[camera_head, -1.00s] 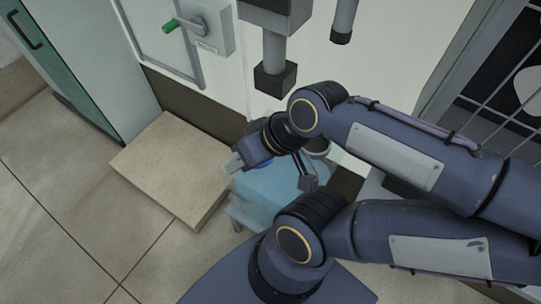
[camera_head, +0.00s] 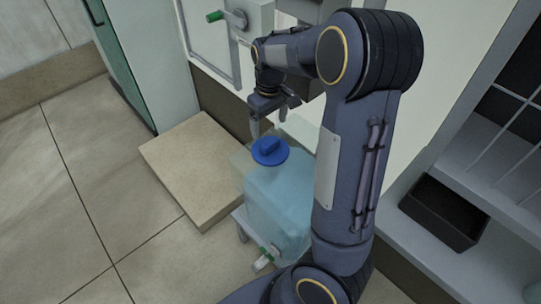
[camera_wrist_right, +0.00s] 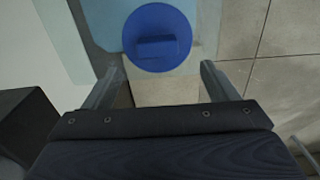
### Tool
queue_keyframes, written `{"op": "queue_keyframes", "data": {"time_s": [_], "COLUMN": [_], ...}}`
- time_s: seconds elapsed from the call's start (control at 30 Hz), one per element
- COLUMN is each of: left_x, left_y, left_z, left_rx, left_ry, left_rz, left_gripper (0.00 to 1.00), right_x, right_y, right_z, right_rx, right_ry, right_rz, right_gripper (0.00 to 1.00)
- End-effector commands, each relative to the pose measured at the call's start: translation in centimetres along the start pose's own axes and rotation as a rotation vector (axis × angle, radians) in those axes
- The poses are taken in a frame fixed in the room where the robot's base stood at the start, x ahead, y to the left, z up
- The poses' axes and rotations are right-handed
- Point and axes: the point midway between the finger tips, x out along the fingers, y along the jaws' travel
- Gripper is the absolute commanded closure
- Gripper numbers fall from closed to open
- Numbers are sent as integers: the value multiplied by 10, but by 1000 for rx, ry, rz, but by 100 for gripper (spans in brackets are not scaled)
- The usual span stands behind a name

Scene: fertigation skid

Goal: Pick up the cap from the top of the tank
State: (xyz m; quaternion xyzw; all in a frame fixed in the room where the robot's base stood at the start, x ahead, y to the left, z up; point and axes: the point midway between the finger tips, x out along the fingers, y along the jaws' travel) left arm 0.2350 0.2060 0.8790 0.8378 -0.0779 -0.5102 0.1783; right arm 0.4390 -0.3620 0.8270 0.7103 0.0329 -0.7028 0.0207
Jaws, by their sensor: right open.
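A translucent light-blue tank (camera_head: 277,205) stands on a low stand beside the beige block. A round blue cap (camera_head: 270,151) with a raised grip bar sits on top of the tank. In the right wrist view the cap (camera_wrist_right: 157,38) lies just beyond the fingertips, centred between them. My right gripper (camera_head: 270,122) is above and behind the cap, pointing down. In the right wrist view its two fingers (camera_wrist_right: 163,76) are spread wide with nothing between them. My left gripper is not in view.
A beige block (camera_head: 190,165) lies on the tiled floor left of the tank. A valve with a green handle (camera_head: 215,16) is on the wall behind. A dark open bin (camera_head: 442,212) sits on a ledge at right. A tap (camera_head: 265,257) is low on the tank's front.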

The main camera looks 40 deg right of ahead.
Motion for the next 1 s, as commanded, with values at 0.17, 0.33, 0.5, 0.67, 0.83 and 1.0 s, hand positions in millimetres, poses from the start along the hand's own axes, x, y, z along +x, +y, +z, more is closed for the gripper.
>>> {"op": "queue_keyframes", "data": {"time_s": [0.17, 0.33, 0.5, 0.67, 0.83, 1.0], "left_x": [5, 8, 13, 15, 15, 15], "left_y": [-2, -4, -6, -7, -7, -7], "left_z": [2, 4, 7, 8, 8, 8], "left_rx": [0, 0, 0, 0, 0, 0], "left_ry": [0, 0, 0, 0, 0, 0], "left_rz": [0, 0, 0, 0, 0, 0], "left_gripper": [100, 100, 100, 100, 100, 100], "right_x": [20, 39, 66, 81, 82, 82], "right_y": [5, 4, 3, 4, 4, 4], "right_z": [-4, -2, 3, 2, 2, 2], "right_rx": [-11, -9, -9, -8, -9, -8], "right_ry": [-16, -16, -17, -14, -13, -12], "right_rz": [20, 18, 17, 18, 17, 17], "right_gripper": [20, 20, 20, 20, 20, 30]}}
